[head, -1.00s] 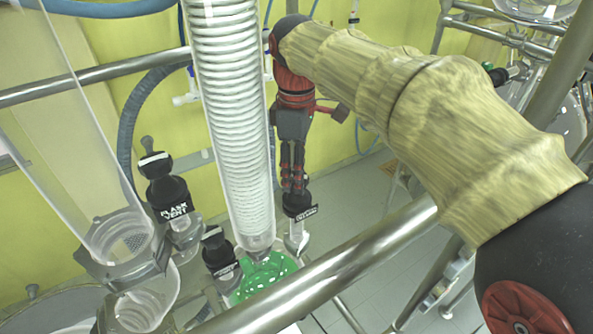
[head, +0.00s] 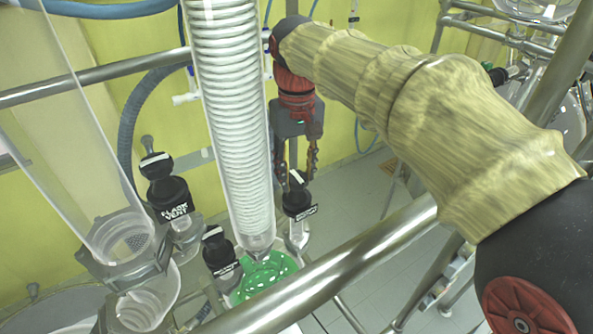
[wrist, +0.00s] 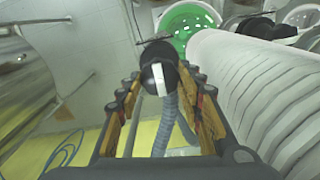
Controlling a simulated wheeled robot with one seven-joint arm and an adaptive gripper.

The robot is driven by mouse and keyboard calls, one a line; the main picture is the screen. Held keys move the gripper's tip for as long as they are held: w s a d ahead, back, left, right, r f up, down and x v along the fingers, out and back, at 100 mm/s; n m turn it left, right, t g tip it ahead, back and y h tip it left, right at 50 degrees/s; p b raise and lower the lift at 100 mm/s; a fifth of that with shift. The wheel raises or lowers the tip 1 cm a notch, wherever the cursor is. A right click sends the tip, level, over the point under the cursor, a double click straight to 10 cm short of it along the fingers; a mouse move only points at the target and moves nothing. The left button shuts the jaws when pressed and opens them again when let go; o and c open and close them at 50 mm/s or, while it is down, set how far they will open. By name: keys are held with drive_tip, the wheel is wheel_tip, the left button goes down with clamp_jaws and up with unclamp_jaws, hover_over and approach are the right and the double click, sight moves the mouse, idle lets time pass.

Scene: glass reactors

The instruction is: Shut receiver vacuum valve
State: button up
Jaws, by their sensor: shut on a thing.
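A black valve (head: 298,203) with a small label stands on a glass neck right of the coil condenser in the head view. Its lettering is too small to read, so I cannot confirm it is the receiver vacuum valve. Its black knob with a white stripe shows in the wrist view (wrist: 158,78). My gripper (head: 297,174) points down from above, with one finger on each side of the knob, shut on it. In the wrist view my gripper (wrist: 162,84) has the knob between its fingertips.
The glass coil condenser (head: 235,120) stands close left of my gripper. A similar black valve (head: 218,252) and the FLASK VENT valve (head: 170,195) stand further left. A green perforated part (head: 265,275) lies below. A metal rail (head: 330,265) crosses in front.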

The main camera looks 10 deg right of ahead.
sight(297, 176)
drive_tip(key=m, duration=0.4)
drive_tip(key=shift+r+m, duration=0.1)
drive_tip(key=shift+m, duration=0.3)
drive_tip(key=m, duration=0.4)
drive_tip(key=shift+m, duration=0.3)
drive_tip(key=o, duration=1.1)
drive_tip(key=shift+o, duration=0.3)
wheel_tip(297, 176, up, 12)
